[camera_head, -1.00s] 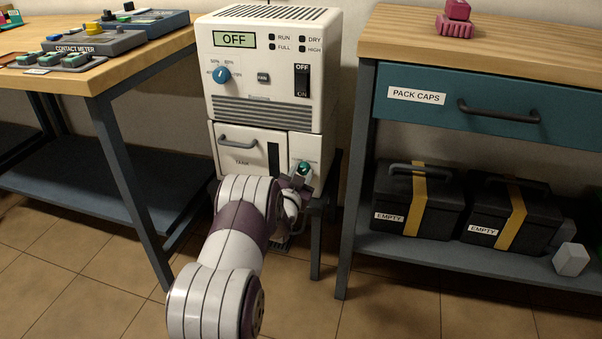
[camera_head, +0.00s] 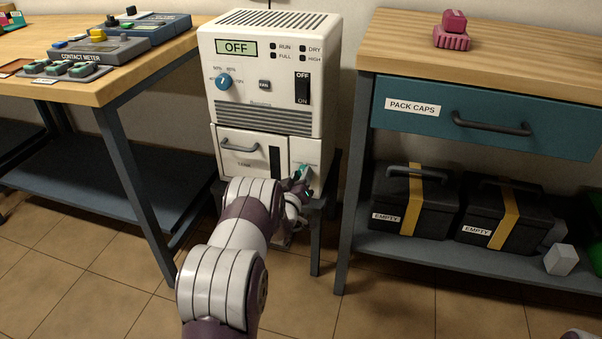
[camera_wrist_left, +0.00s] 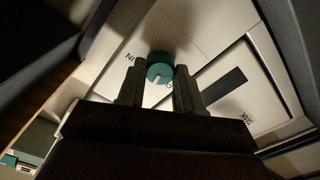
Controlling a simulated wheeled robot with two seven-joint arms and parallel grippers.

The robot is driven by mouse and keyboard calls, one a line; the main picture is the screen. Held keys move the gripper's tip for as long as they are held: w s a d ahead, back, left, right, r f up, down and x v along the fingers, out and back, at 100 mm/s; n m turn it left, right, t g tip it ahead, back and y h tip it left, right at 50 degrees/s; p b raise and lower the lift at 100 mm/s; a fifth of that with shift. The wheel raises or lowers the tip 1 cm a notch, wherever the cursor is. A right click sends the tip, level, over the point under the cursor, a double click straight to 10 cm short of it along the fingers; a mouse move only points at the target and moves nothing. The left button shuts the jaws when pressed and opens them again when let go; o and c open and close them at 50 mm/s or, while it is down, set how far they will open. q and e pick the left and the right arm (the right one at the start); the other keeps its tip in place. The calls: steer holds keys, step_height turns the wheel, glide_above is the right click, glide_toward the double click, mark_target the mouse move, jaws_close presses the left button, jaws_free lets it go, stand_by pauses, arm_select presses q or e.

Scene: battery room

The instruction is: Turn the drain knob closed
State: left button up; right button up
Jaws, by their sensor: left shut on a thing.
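The drain knob (camera_head: 305,171) is a small teal knob low on the right of the white machine's front (camera_head: 305,150), right of the tank door. In the left wrist view the round knob (camera_wrist_left: 160,66) has a pale pointer mark and sits between the two dark fingers. My left gripper (camera_head: 300,180) is at the knob, and it also shows in the left wrist view (camera_wrist_left: 160,82), shut on the knob. The fingers and wrist hide part of the knob and its label in the head view. My right gripper is not seen.
The machine's display (camera_head: 237,47) reads OFF, with a blue dial (camera_head: 223,82) and a power switch (camera_head: 302,88) below. A bench (camera_head: 150,55) stands left and a drawer cabinet (camera_head: 365,130) close on the right. Black cases (camera_head: 385,195) sit on its shelf.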

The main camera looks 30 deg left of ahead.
arm_select(q)
steer(key=shift+f+n+p, duration=0.1)
steer(key=shift+n+p, duration=1)
steer(key=shift+n, duration=2.1)
steer(key=o, duration=1)
steer(key=shift+o, duration=0.2)
steer(key=p+v, duration=0.5)
steer(key=v, duration=0.7)
steer(key=shift+s+p, duration=0.4)
steer(key=shift+d, duration=0.1)
